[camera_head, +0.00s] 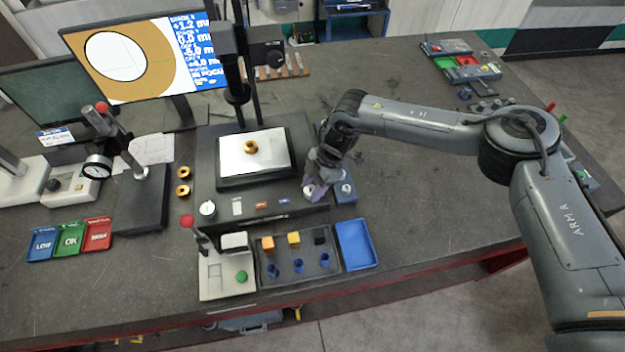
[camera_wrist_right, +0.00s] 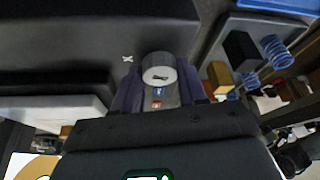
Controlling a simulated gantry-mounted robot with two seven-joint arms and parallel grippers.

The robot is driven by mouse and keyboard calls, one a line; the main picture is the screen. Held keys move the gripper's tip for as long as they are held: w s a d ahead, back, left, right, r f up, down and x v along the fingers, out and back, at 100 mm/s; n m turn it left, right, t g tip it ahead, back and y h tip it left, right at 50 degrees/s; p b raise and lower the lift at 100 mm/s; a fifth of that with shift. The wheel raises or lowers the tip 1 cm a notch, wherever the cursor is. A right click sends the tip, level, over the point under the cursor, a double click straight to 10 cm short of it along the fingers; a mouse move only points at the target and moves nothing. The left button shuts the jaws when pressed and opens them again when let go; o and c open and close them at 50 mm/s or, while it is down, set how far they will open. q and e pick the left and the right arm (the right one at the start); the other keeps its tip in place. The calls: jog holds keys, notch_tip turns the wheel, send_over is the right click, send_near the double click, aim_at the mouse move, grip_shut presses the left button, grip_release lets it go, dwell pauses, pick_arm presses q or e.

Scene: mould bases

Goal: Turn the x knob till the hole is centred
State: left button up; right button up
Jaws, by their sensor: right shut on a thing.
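The stage (camera_head: 282,184) of the optical instrument carries a brass ring (camera_head: 250,147) on its pale plate. The monitor (camera_head: 140,55) shows a white round hole in an orange disc, with thin crosshair lines through it. The top readout line looks like +1.2 and the second like 0.0; the rest is blurred. My right gripper (camera_head: 315,190) is at the stage's front right corner. In the right wrist view its purple fingers are shut on the sides of a silver knob (camera_wrist_right: 160,72), beside a white X mark (camera_wrist_right: 127,58). My left gripper is not in view.
A second knob (camera_head: 346,188) stands just right of my gripper. In front are a black tray (camera_head: 300,265) with coloured blocks and blue springs, a blue tray (camera_head: 356,244) and a small lever fixture (camera_head: 222,265).

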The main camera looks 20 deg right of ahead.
jog(key=m+t+p, duration=0.1)
jog(key=m+p, duration=0.3)
jog(key=p, duration=0.1)
jog(key=m+t+h+p, duration=0.1)
jog(key=m+p, duration=0.3)
jog(key=p, duration=0.2)
jog(key=s+m+t+h+p, duration=0.1)
jog(key=m+t+p, duration=0.1)
jog(key=m+p, duration=0.2)
jog(key=shift+a+r+p, duration=0.2)
jog(key=shift+r+p, duration=0.05)
jog(key=shift+p, duration=0.45)
jog(key=shift+w+f+m+t+h+p, duration=0.15)
jog(key=shift+m+h+p, duration=0.1)
jog(key=shift+m+p, duration=0.4)
jog(key=shift+s+f+m+t+h+p, duration=0.15)
jog(key=shift+m+h+p, duration=0.1)
jog(key=shift+m+p, duration=0.35)
jog(key=shift+w, duration=0.1)
jog(key=o, duration=1.1)
jog(key=shift+c, duration=0.2)
jog(key=v, duration=1)
jog(key=shift+r+p, duration=0.4)
